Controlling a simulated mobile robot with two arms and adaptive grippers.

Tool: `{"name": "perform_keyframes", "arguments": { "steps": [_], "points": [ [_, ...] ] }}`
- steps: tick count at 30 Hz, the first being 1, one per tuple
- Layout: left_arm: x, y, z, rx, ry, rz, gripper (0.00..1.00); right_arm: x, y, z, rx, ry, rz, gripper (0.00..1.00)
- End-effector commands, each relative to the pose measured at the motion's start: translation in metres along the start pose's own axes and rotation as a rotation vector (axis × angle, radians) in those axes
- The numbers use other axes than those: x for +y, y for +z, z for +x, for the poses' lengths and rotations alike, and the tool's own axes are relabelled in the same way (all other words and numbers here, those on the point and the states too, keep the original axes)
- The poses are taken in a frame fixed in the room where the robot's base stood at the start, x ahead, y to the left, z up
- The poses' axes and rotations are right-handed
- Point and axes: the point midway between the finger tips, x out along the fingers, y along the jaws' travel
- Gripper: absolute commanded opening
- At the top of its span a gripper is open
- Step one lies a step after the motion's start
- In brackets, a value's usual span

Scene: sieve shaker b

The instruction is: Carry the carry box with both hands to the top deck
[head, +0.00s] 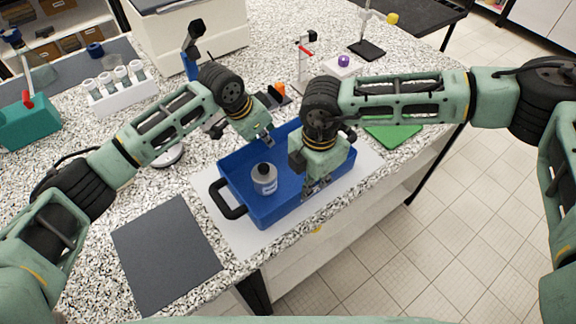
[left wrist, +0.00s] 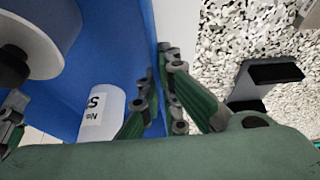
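The blue carry box (head: 243,208) stands on a white mat on the counter, with a black handle (head: 229,204) at its left end. A grey bottle (head: 265,179) stands inside it. In the left wrist view, the box (left wrist: 110,65) holds a large grey bottle (left wrist: 40,35) and a white labelled one (left wrist: 100,112). My left gripper (head: 268,138) is at the far long wall; its fingers (left wrist: 158,75) sit on both sides of that wall, closed on it. My right gripper (head: 315,187) reaches down at the near right wall; its grip is unclear.
A dark flat mat (head: 165,254) lies left of the box near the counter edge. Behind are a white tube rack (head: 118,92), a stand (head: 368,46) and a white machine (head: 195,30). A green mat (head: 393,134) lies to the right. Tiled floor is clear at right.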

Motion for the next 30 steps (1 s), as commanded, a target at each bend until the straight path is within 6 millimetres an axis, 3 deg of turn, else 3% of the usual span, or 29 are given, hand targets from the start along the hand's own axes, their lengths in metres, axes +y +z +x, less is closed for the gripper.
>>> {"name": "perform_keyframes", "arguments": {
  "steps": [10, 24, 30],
  "points": [
    [-0.001, -0.003, -0.007, 0.003, -0.001, 0.0, 0.0, 0.001, 0.0, -0.007, 0.0, 0.003, 0.001, 0.0],
    [0.0, -0.019, -0.045, 0.002, -0.001, 0.0, 0.0, 0.001, 0.001, -0.049, 0.0, 0.002, 0.002, 0.0],
    [0.0, -0.02, -0.048, 0.002, 0.0, 0.0, 0.0, 0.001, 0.001, -0.052, 0.0, 0.002, 0.002, 0.0]
  ]
}}
